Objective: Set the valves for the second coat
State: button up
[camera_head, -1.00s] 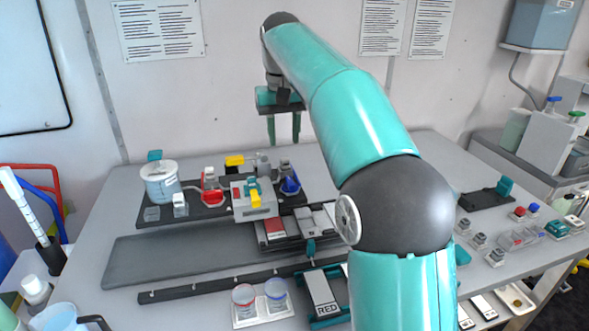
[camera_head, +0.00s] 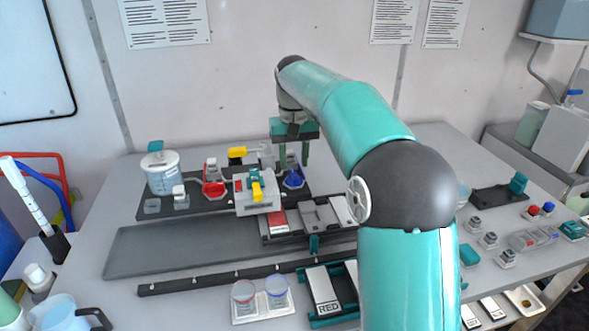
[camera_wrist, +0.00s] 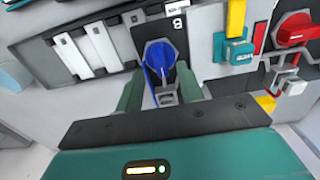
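The proportioner on the table carries a red valve (camera_head: 213,189) at left and a blue valve (camera_head: 293,179) at right, with a grey-white block (camera_head: 258,198) between them bearing a teal and yellow lever (camera_head: 256,185). A yellow handle (camera_head: 237,152) sits behind the block. My gripper (camera_head: 293,157) points down above the blue valve. In the wrist view the blue knob (camera_wrist: 160,57) lies just beyond and between the two open fingers (camera_wrist: 160,92); contact cannot be told. The red knob (camera_wrist: 295,30) and teal-yellow lever (camera_wrist: 234,45) also show there.
A lidded clear jar (camera_head: 161,172) stands at the left of the proportioner. In front are a grey tray (camera_head: 150,252), a dark rail (camera_head: 200,279), two cups (camera_head: 262,294) and a RED-labelled card (camera_head: 322,289). Small fittings crowd the right side.

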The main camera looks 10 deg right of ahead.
aim_at(294, 174)
jog(key=shift+f, duration=1.8)
jog(key=shift+c, duration=0.4)
grip_shut()
